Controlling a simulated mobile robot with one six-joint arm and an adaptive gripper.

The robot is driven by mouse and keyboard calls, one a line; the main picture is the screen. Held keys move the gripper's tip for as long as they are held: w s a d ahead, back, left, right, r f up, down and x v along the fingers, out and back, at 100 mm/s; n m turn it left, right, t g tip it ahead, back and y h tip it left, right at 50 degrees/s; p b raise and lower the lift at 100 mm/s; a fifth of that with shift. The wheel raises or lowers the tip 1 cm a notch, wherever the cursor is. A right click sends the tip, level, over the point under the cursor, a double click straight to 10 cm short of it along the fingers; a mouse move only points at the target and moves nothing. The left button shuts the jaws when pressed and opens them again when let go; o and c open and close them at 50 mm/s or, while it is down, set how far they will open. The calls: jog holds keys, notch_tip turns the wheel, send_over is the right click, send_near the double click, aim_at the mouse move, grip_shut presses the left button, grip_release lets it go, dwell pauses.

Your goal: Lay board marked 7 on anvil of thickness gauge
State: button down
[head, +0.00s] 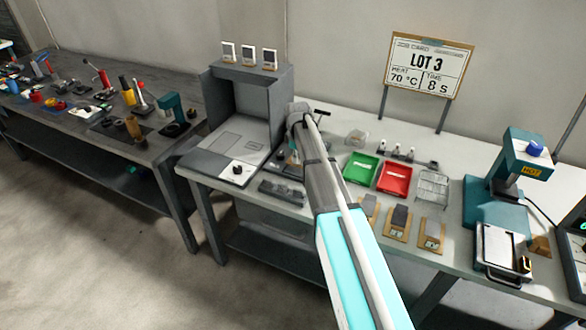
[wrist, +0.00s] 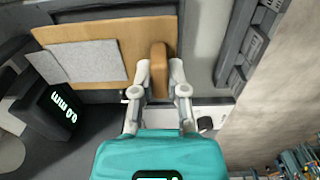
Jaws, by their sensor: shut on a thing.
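In the wrist view, my gripper (wrist: 160,82) is shut on the upright tan grip of a wooden board (wrist: 140,38). The board carries a pale grey patch (wrist: 88,62) to the left of the grip. No number is readable on it in this view. The thickness gauge shows as a dark body with a lit mm display (wrist: 62,107) at the left, close to the board's edge. The anvil cannot be made out, and I cannot tell whether the board touches it. In the head view, my arm hides most of the gripper, the held board and the gauge.
In the head view, a grey booth (head: 247,105) stands left of my arm. A green tray (head: 361,168), a red tray (head: 394,178), a wire rack (head: 432,188) and more boards (head: 397,222) lie to the right. A teal hot press (head: 497,205) stands farther right.

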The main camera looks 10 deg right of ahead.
aim_at(296, 165)
dwell(0.3)
jog(key=shift+w+a+f+b, duration=0.2)
jog(key=shift+w+f+b, duration=0.25)
jog(key=shift+f+b, duration=0.2)
jog(key=shift+s+f+b, duration=0.1)
jog(key=shift+f+b, duration=1.25)
jog(key=shift+f, duration=0.15)
jog(key=c, duration=0.7)
grip_release()
jog(key=shift+o, duration=0.2)
notch_tip(296, 165, up, 12)
jog(key=p, duration=1.2)
jog(key=shift+r, duration=0.2)
